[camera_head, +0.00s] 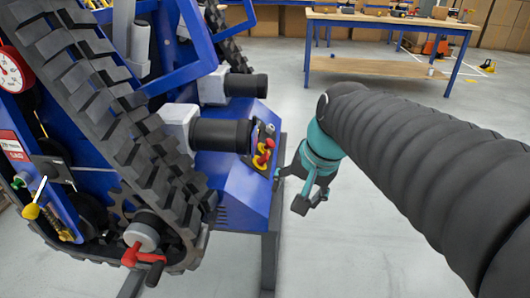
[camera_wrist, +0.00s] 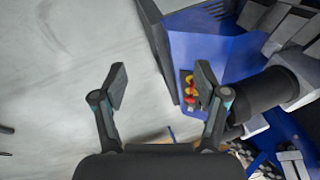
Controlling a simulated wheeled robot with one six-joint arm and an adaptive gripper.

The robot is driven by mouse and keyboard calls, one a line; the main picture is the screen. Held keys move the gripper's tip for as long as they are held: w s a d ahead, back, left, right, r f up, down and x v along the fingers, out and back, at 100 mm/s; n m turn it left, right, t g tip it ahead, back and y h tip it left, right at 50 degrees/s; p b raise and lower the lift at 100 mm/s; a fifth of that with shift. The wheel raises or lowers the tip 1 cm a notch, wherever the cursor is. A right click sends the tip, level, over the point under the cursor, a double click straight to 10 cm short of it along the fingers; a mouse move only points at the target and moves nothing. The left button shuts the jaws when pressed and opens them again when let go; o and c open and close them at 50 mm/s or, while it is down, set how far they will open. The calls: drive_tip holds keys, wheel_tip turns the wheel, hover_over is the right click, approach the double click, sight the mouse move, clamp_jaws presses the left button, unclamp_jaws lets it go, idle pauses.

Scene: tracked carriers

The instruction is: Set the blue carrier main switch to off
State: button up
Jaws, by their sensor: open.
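The blue carrier (camera_head: 232,190) stands at the left of the head view, with black tracks on it. A small dark panel on its sloped blue end carries red and yellow controls (camera_head: 264,154); these look like the main switch, but its setting is too small to read. The controls also show in the wrist view (camera_wrist: 190,90), partly covered by my right-hand finger. My gripper (camera_head: 302,190) is open and empty, just right of and below the panel in the head view. In the wrist view its two fingers (camera_wrist: 161,84) are wide apart, with floor between them.
Black cylinders (camera_head: 222,135) stick out from the carrier beside the panel. A red handle (camera_head: 143,258) sits at the lower track end and a yellow-knobbed lever (camera_head: 32,210) at far left. A workbench (camera_head: 392,68) stands at the back. Grey floor right of the carrier is clear.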

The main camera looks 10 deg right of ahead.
drive_tip(key=w+d+m+g+y, duration=0.1)
drive_tip(key=w+d+m+y, duration=0.2)
drive_tip(key=w+m, duration=0.8)
drive_tip(key=m+y, duration=0.4)
drive_tip(key=m, duration=0.1)
approach(268, 156)
drive_tip(key=x, duration=1)
drive_tip(key=shift+w+f+b, duration=0.15)
drive_tip(key=shift+w+b, duration=0.05)
drive_tip(key=shift+b, duration=0.2)
drive_tip(key=shift+c, duration=0.3)
drive_tip(key=c, duration=1.1)
